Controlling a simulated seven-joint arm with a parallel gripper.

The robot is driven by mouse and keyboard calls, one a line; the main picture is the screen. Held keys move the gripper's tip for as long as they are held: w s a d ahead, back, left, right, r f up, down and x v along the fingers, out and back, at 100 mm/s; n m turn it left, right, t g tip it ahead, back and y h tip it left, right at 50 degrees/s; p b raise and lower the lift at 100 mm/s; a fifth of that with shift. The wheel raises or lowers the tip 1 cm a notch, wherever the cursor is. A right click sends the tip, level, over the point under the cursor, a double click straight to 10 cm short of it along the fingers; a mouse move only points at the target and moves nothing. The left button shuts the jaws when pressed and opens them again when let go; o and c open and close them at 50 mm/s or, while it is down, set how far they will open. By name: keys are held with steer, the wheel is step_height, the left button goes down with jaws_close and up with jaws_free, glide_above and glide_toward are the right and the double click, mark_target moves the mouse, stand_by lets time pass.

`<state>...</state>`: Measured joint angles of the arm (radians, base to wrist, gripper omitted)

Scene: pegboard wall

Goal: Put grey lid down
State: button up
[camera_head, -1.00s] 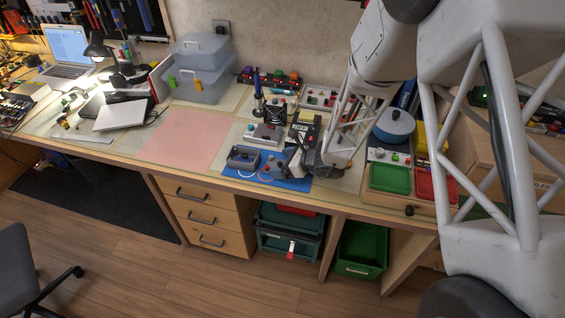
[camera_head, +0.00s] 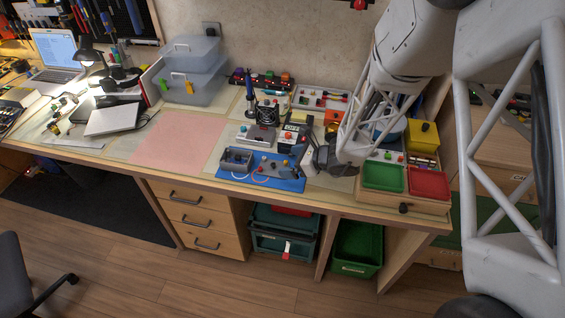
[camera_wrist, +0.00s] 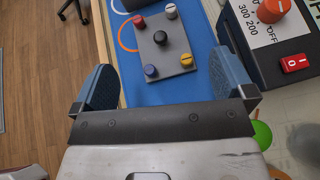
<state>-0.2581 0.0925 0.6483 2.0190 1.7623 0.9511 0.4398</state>
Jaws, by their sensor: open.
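The grey lid (camera_wrist: 162,58) lies flat on a blue mat (camera_wrist: 205,90) in the wrist view. It carries several knobs, among them a red, a white, a blue, a yellow and a black one. In the head view the lid (camera_head: 273,168) is small, to the right of an open grey box (camera_head: 238,157) on the same mat. My gripper (camera_head: 308,162) is at the mat's right side. In the wrist view its two blue-grey fingers (camera_wrist: 166,75) are wide apart and empty, with the lid ahead of them and clear of both.
A black unit with an orange knob and red switch (camera_wrist: 292,50) stands close to my right finger. Green (camera_head: 383,177) and red (camera_head: 428,184) trays are right of my gripper. A pink mat (camera_head: 180,142) at left is clear.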

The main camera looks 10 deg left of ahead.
steer(key=shift+v, duration=2.8)
steer(key=s+d+r+n+h, duration=1.2)
steer(key=s+d+r+n, duration=0.7)
steer(key=s+d+r, duration=0.6)
step_height(320, 180, up, 3)
steer(key=s, duration=0.2)
steer(key=shift+s+d+n, duration=0.25)
steer(key=shift+s+n, duration=0.05)
steer(key=shift+n, duration=0.1)
